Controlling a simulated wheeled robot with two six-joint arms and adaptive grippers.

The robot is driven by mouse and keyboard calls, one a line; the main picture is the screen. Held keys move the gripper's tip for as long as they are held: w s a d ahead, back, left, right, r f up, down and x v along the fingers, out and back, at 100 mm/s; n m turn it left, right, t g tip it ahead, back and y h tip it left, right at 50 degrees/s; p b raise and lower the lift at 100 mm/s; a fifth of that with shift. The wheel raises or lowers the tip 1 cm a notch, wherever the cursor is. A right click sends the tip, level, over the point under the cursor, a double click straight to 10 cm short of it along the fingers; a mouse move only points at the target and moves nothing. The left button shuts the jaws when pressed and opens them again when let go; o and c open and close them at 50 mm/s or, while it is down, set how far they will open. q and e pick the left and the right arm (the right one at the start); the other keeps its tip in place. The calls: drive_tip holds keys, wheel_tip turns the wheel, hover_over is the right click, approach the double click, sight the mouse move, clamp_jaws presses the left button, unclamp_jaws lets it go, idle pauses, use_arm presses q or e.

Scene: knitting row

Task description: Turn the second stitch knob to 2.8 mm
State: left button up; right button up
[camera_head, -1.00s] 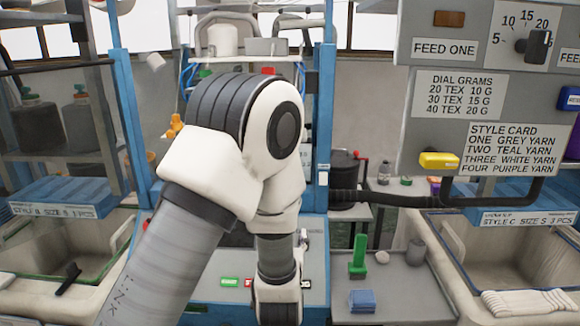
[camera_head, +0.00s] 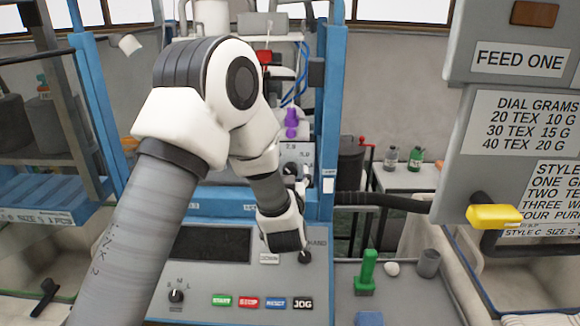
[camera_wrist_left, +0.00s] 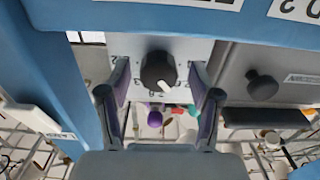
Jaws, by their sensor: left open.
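A black round knob (camera_wrist_left: 158,70) with a white pointer mark sits on a pale dial plate (camera_wrist_left: 188,50) in the left wrist view. The picture is upside down there, and the pointer slants to the lower right. My left gripper (camera_wrist_left: 160,82) is open, its two fingers either side of the knob, with a gap visible on each side. In the head view my left gripper (camera_head: 299,184) is at the pale dial panel (camera_head: 294,152), whose knob is mostly hidden by my wrist. Dial figures are only partly readable. My right gripper is not in view.
A second black knob (camera_wrist_left: 262,85) stands beside it on a grey panel. Below is a console (camera_head: 215,275) with coloured buttons. Blue posts (camera_head: 326,110) flank the panel. A grey board (camera_head: 520,125) with a yellow-ended lever (camera_head: 494,216) stands at the right.

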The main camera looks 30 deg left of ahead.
use_arm(q)
drive_tip(key=shift+w+a+f, duration=0.2)
drive_tip(key=shift+w+a, duration=0.15)
drive_tip(key=shift+w, duration=0.2)
drive_tip(key=shift+s+d+r, duration=0.1)
drive_tip(key=shift+d+r, duration=0.05)
drive_tip(key=shift+s+d+r, duration=0.1)
drive_tip(key=shift+s, duration=0.05)
drive_tip(key=shift+c, duration=1)
drive_tip(key=shift+s, duration=0.1)
drive_tip(key=c, duration=1)
drive_tip(key=shift+o, duration=0.3)
drive_tip(key=shift+m, duration=0.3)
drive_tip(key=m+p, duration=0.1)
drive_tip(key=m, duration=0.2)
drive_tip(key=shift+r, duration=0.15)
drive_tip(key=shift+m+p, duration=0.5)
drive_tip(key=shift+m, duration=1.5)
